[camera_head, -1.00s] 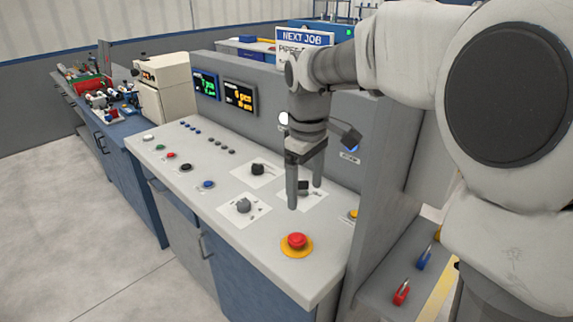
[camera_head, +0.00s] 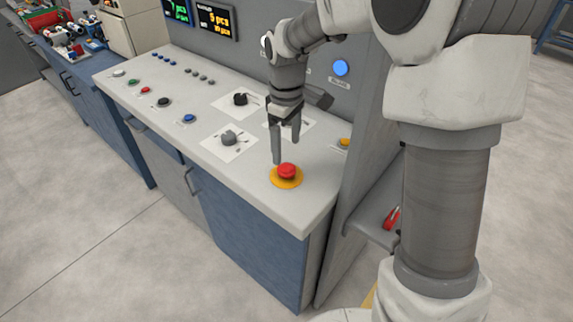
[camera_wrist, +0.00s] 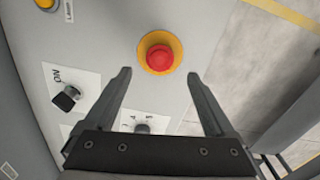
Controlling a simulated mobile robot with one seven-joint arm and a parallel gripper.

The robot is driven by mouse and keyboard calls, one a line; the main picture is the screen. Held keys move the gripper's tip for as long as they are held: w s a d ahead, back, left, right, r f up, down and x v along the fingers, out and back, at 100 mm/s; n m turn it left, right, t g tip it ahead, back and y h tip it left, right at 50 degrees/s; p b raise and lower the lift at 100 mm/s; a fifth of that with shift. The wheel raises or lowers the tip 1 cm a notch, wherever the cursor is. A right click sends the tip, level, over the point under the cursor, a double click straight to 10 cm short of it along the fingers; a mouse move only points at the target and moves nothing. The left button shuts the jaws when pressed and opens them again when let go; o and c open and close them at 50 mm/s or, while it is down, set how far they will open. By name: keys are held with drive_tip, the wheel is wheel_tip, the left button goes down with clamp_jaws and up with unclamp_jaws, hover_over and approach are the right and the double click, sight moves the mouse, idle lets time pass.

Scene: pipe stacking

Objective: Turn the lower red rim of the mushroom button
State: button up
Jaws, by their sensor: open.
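The red mushroom button (camera_head: 287,171) sits on a round yellow base (camera_head: 285,183) near the front right corner of the panel top. In the wrist view the red button (camera_wrist: 160,57) lies beyond my fingertips, roughly centred between them. My gripper (camera_head: 286,150) is open and empty, with its fingers pointing down just behind and above the button. In the wrist view the open fingers (camera_wrist: 158,73) stand to either side, apart from the button. The lower red rim shows as the outer ring of the red cap; its underside is hidden.
A grey knob (camera_head: 229,138) and a black knob (camera_head: 240,99) sit on white plates to the left. A blue button (camera_head: 188,119) and a yellow button (camera_head: 345,143) are also on the panel. A grey upright wall (camera_head: 362,150) bounds the panel's right side.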

sight(286, 167)
wheel_tip(286, 167, down, 7)
drive_tip(key=shift+r+b, duration=0.15)
drive_tip(key=shift+b, duration=0.2)
drive_tip(key=c, duration=1.4)
drive_tip(key=shift+o, duration=0.2)
drive_tip(key=shift+m, duration=0.4)
